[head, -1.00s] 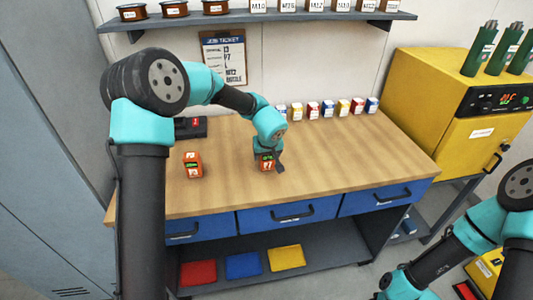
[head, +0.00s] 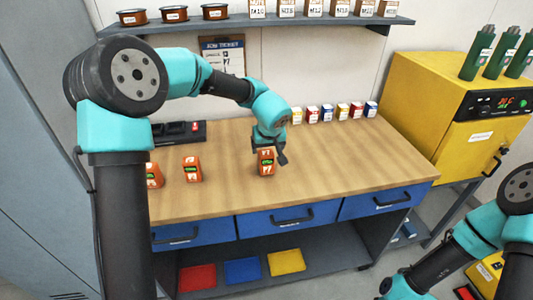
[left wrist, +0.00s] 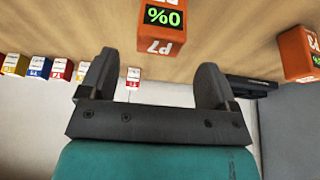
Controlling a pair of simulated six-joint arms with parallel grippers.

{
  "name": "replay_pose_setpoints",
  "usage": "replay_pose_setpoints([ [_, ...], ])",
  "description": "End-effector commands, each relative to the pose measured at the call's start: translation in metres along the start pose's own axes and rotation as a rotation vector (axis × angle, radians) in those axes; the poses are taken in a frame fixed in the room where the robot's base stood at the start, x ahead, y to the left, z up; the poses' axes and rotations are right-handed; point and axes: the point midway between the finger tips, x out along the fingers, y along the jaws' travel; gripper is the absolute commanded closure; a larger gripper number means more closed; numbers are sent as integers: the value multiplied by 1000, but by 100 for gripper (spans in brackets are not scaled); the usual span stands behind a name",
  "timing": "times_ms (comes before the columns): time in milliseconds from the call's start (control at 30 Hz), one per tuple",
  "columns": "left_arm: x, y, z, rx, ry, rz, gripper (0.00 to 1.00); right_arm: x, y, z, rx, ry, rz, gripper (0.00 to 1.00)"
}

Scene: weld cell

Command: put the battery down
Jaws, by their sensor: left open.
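An orange battery (head: 266,163) marked P7 stands upright on the wooden bench top (head: 330,165), near its middle. In the left wrist view this battery (left wrist: 160,28) shows a green 0% display and sits beyond the fingertips, apart from them. My left gripper (head: 270,145) is open and empty, just above and behind the battery; its two dark fingers (left wrist: 154,78) stand wide apart in the wrist view. My right arm shows at the lower right, but its gripper is not visible.
Two other orange batteries, one (head: 192,168) clear and one (head: 154,175) partly behind my left arm, stand to the left. A black device (head: 180,132) lies at the back left. Several small boxes (head: 327,113) line the back edge. The bench's right side is clear.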

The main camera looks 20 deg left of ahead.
Motion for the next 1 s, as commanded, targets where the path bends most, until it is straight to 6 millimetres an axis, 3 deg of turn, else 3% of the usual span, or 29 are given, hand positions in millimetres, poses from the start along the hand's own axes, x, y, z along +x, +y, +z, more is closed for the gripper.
replay_pose_setpoints([
  [100, -22, 0, 0, 0, 2, 2, 17, 0, 0, 0, 0, 0, 0, 57],
  [300, -40, 0, 0, 0, 1, 1, 17, 0, 0, 0, 0, 0, 0, 57],
  [800, -42, 0, 0, 0, 0, 0, 17, 0, 0, 0, 0, 0, 0, 57],
  [1000, -42, 0, 0, 0, 0, 0, 17, 0, 0, 0, 0, 0, 0, 38],
])
